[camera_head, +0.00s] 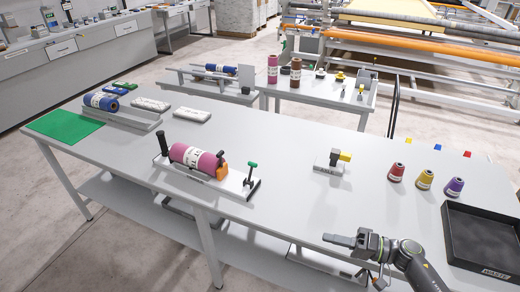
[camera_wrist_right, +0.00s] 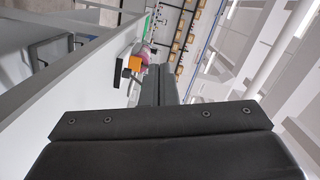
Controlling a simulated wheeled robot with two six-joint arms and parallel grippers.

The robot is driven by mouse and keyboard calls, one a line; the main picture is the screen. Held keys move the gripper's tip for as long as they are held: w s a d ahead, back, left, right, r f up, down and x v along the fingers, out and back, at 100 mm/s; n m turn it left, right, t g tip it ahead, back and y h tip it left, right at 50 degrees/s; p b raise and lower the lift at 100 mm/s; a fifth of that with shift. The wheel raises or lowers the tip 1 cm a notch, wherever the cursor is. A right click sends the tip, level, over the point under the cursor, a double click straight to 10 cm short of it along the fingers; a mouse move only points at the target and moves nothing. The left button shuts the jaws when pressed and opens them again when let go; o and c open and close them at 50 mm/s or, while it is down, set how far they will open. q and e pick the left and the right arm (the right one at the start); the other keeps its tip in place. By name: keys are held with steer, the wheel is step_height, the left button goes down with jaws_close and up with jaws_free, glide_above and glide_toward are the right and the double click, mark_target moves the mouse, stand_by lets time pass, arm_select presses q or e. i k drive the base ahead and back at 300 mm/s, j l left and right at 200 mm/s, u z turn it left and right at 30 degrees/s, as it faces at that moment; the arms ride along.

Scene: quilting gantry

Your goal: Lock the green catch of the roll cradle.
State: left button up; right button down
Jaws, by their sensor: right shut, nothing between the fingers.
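The roll cradle (camera_head: 218,182) is a pale tray on the table, holding a magenta roll (camera_head: 192,156) with a white label. An orange block (camera_head: 222,169) sits at the roll's right end. The green catch (camera_head: 252,166) is a small green-topped lever on a dark stem at the cradle's right end, standing up. In the right wrist view a green part (camera_wrist_right: 147,24) and an orange part (camera_wrist_right: 135,63) show beyond the fingers. My right gripper (camera_head: 328,239) is shut and empty by the table's front edge, right of and nearer than the catch, clearly apart from it. My left gripper is out of view.
A grey block with a yellow top (camera_head: 344,156) stands right of the cradle. Red, yellow and purple cones (camera_head: 425,180) and a black waste tray (camera_head: 480,235) are at the right. A blue roll (camera_head: 101,101) and green mat (camera_head: 65,124) lie left. The table between catch and gripper is clear.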

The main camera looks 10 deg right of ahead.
mark_target(252, 165)
steer(key=i, duration=1.15)
